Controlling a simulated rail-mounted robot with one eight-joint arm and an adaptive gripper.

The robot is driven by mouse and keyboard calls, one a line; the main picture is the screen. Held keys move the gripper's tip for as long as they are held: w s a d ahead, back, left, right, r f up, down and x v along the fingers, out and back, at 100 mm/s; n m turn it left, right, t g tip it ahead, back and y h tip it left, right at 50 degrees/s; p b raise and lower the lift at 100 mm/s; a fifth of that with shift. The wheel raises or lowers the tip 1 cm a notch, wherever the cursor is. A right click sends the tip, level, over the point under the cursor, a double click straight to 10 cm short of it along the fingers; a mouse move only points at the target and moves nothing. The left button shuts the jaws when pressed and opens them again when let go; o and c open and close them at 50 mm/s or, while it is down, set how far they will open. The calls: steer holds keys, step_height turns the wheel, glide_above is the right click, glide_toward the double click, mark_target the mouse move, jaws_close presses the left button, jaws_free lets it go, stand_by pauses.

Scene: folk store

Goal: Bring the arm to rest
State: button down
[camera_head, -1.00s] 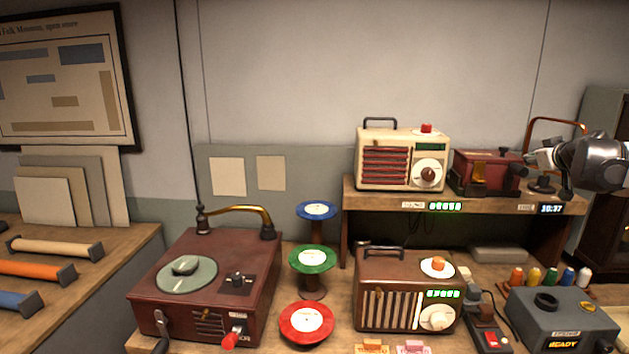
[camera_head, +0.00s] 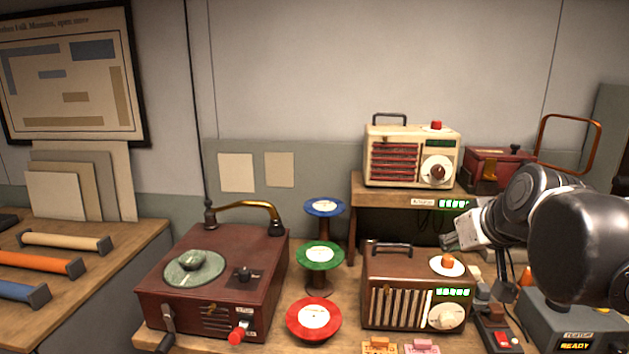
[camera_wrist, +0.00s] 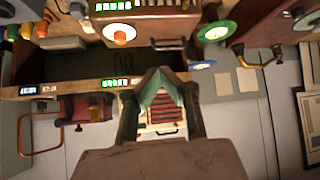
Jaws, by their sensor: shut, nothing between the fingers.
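My gripper (camera_head: 452,242) is in the head view, at the end of my dark arm, which reaches in from the right. The cream radio (camera_head: 395,158) stands on the upper shelf in the head view.
A red record player (camera_head: 215,265) stands left, beside blue, green and red spools (camera_head: 313,318). A red box (camera_head: 490,168) stands right of the cream radio. A grey box (camera_head: 575,325) lies under my arm. The wall above is clear.

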steer(key=s+a+f+g, duration=0.1)
steer(key=s+a+f, duration=0.1)
steer(key=s+f, duration=0.4)
steer(key=s+a+f+m+g, duration=0.1)
steer(key=s+a+f, duration=0.2)
steer(key=s+f, duration=0.3)
steer(key=s, duration=0.4)
steer(key=shift+s+a+h, duration=0.15)
steer(key=shift+s+h, duration=0.05)
steer(key=shift+h, duration=0.1)
stand_by(1.6)
